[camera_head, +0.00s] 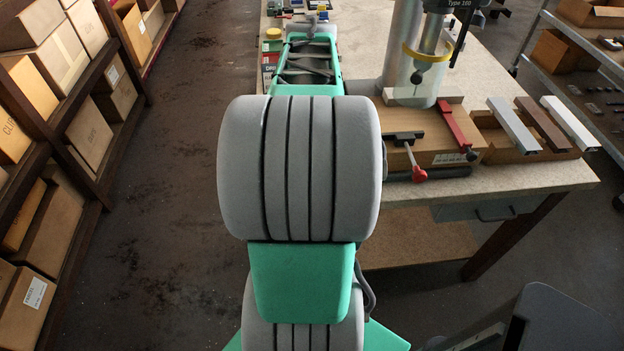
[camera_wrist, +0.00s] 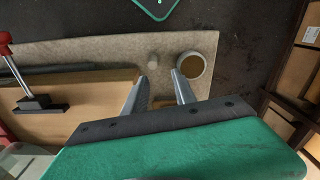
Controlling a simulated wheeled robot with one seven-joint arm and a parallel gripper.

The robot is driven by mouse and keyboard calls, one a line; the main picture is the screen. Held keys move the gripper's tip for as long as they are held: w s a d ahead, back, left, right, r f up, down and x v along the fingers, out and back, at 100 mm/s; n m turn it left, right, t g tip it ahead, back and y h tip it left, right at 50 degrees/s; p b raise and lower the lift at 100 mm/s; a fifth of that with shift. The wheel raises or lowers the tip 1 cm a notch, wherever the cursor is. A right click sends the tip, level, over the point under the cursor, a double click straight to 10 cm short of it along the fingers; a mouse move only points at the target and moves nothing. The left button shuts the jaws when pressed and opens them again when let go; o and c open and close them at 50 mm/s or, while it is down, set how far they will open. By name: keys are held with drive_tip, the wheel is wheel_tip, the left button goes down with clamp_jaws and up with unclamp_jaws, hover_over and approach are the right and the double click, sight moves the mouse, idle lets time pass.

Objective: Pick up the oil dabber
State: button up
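My gripper (camera_wrist: 158,75) is open in the wrist view, its two grey fingers apart with nothing held between them. I cannot tell for sure which of these is the oil dabber. In the head view my arm hides the gripper and this part of the bench.
A wooden fixture (camera_wrist: 75,103) with a red-knobbed clamp (camera_wrist: 38,100) lies left of my fingers. In the head view the bench (camera_head: 530,180) also holds a drill press (camera_head: 415,60) and several profiles in a wooden holder (camera_head: 515,152). Box shelves (camera_head: 70,110) stand left.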

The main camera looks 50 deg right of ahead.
drive_tip(key=shift+s+d+f, duration=0.15)
drive_tip(key=shift+s+d, duration=0.5)
wheel_tip(320, 180, down, 12)
drive_tip(key=shift+w+a+r+p, duration=0.1)
drive_tip(key=shift+a+r+p, duration=0.1)
drive_tip(key=shift+p, duration=0.25)
clamp_jaws()
drive_tip(key=shift+d, duration=0.1)
